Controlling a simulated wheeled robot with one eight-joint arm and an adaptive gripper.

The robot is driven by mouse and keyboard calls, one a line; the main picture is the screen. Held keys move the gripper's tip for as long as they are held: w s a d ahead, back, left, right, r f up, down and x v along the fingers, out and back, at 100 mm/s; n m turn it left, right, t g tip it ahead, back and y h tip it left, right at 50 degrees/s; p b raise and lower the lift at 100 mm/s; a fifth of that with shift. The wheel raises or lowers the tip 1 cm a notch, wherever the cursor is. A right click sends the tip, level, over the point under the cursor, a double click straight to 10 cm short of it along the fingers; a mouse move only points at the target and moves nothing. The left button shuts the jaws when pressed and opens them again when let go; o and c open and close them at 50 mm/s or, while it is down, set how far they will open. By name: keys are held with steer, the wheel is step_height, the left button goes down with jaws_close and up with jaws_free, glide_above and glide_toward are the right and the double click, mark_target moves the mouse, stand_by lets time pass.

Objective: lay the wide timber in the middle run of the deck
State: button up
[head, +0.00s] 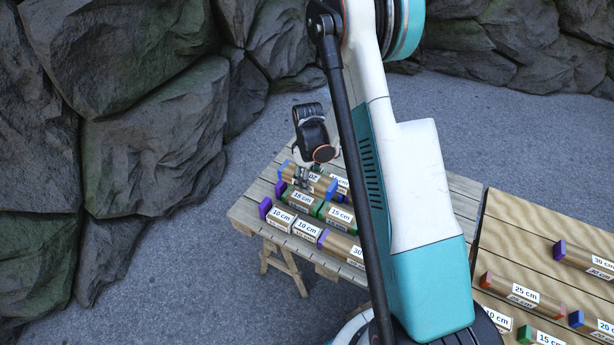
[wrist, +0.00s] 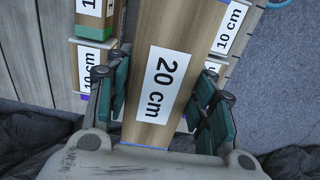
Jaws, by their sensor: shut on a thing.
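My gripper (head: 303,178) is shut on a timber marked 20 cm (head: 318,183) with blue ends, at the back of the timbers on the left table. In the wrist view the green finger pads of my gripper (wrist: 160,100) stand on either side of this broad timber (wrist: 145,105). Its label faces up. I cannot tell whether it touches what is below. In front of it lie a timber marked 18 cm (head: 299,198) and a green-ended one marked 15 cm (head: 340,214). My arm hides the right part of these rows.
The left table (head: 243,212) is slatted wood. Its front row has two 10 cm timbers, one of them here (head: 279,219), and a longer purple-ended one (head: 342,246). A right table (head: 510,225) carries more timbers, including a 25 cm one (head: 525,294). Rocks (head: 150,130) stand behind.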

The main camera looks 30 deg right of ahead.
steer(key=b, duration=0.5)
glide_above(308, 200)
steer(key=shift+f, duration=4)
steer(key=shift+s+f+b, duration=0.1)
steer(key=shift+f+b, duration=0.25)
steer(key=shift+b, duration=0.45)
steer(key=o, duration=1.3)
steer(key=shift+r, duration=0.1)
